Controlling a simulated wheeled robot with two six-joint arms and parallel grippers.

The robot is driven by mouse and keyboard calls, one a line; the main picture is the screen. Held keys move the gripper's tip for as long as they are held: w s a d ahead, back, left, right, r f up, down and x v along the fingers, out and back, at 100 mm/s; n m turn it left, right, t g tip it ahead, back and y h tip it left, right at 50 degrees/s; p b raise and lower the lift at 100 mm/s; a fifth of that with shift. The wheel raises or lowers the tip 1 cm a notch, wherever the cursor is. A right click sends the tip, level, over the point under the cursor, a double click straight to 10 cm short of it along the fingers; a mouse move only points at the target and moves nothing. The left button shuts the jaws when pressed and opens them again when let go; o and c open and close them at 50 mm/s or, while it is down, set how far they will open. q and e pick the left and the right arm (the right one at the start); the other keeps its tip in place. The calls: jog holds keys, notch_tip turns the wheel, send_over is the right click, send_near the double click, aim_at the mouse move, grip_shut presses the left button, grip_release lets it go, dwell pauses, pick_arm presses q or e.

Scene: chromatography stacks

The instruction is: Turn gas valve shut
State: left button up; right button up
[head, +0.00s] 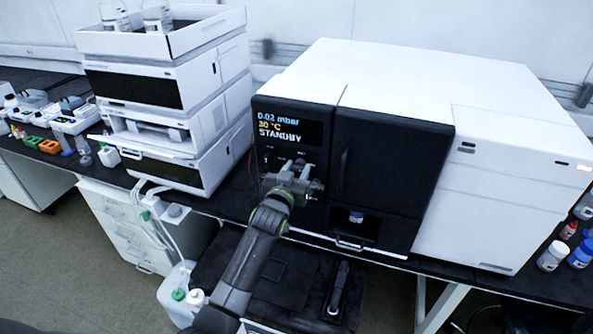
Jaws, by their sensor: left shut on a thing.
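A large white instrument (400,80) with a black front stands on the dark bench. Its screen (289,127) reads 0.02 mbar, 30 °C and STANDBY. My left gripper (297,167) is at the black panel below the screen, with its fingers shut at the panel face. The gas valve's handle is mostly hidden behind the fingers, so its angle cannot be told. My right gripper is not in view.
A stack of white modules (165,95) with bottles on top stands to the left. A black door with a handle (344,172) is just right of my gripper. Tubes run to a white container (178,290) below the bench. Bottles (552,255) stand at the far right.

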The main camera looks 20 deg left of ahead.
pick_arm(q)
jog(key=n+b, duration=0.1)
jog(key=n, duration=0.2)
jog(key=shift+f+b, duration=0.1)
jog(key=shift+b, duration=0.3)
jog(key=n+b, duration=0.1)
jog(key=n, duration=0.3)
jog(key=shift+a+n, duration=0.15)
jog(key=shift+n, duration=0.15)
jog(key=n+b, duration=0.1)
jog(key=n, duration=0.4)
jog(key=shift+n, duration=0.3)
jog(key=shift+f+n+b, duration=0.15)
jog(key=shift+n+b, duration=0.35)
jog(key=shift+n, duration=1.7)
jog(key=o, duration=1)
jog(key=shift+s, duration=0.1)
